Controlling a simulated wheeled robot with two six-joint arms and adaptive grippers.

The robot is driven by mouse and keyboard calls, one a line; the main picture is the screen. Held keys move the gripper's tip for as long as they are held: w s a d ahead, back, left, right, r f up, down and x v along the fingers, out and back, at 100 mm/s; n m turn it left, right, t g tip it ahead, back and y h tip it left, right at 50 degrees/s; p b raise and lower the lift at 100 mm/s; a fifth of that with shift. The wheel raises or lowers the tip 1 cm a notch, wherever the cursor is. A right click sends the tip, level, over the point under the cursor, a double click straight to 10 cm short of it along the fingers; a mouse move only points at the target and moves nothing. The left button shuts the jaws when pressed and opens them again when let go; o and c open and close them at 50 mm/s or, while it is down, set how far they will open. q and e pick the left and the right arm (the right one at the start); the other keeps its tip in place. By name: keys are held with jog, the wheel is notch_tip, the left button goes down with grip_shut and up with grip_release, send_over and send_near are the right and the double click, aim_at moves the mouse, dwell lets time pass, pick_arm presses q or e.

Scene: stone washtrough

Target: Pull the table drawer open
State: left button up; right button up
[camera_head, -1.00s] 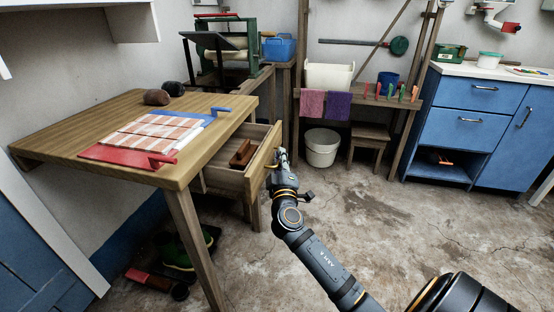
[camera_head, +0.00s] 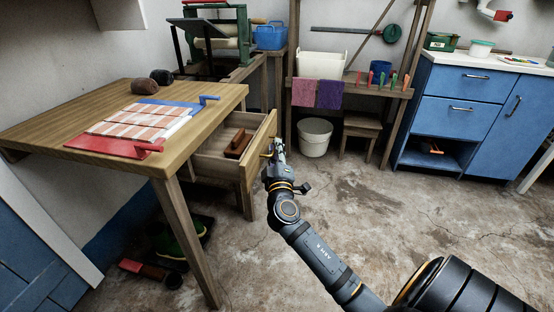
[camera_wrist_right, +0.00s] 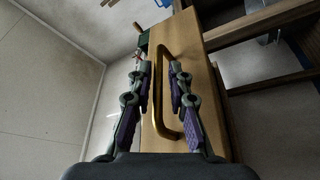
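The wooden table (camera_head: 60,124) stands at the left in the head view. Its drawer (camera_head: 255,150) is part-way out, with the inside visible from above. A reddish-brown block (camera_head: 238,143) lies in the drawer. My right gripper (camera_head: 276,148) is at the drawer front. Exact finger contact is hard to see. My left gripper is in neither view.
A white bucket (camera_head: 315,138) and stool (camera_head: 358,140) stand behind. Blue cabinets (camera_head: 455,118) are at the right. The floor (camera_head: 400,215) in front is open.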

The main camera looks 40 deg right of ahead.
jog(key=v, duration=1.1)
